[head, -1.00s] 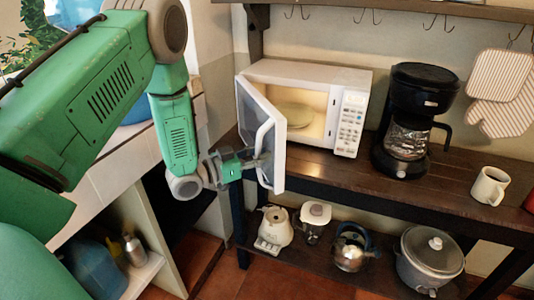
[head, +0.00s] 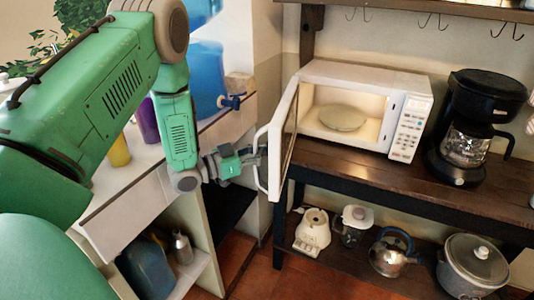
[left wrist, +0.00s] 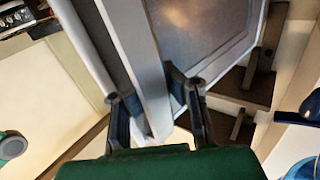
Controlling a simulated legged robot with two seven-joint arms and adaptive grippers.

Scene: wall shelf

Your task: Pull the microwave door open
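The white microwave (head: 407,122) stands on the dark wooden shelf, its lit inside and round glass plate (head: 342,118) in plain view. Its door (head: 287,140) is swung well open on the left and shows nearly edge-on. The white door handle (head: 262,175) is on the door's outer side. My left gripper (head: 255,158) is at the handle and door edge. In the left wrist view its two fingers (left wrist: 150,100) are spread apart, with the edge of the door (left wrist: 143,60) between them. Whether they touch it is hard to tell. My right gripper is not in view.
A black coffee maker (head: 470,130) stands right of the microwave. A blender base (head: 312,232), a kettle (head: 390,255) and a rice cooker (head: 472,268) are on the lower shelf. A white counter (head: 170,165) is on the left, close to my left arm.

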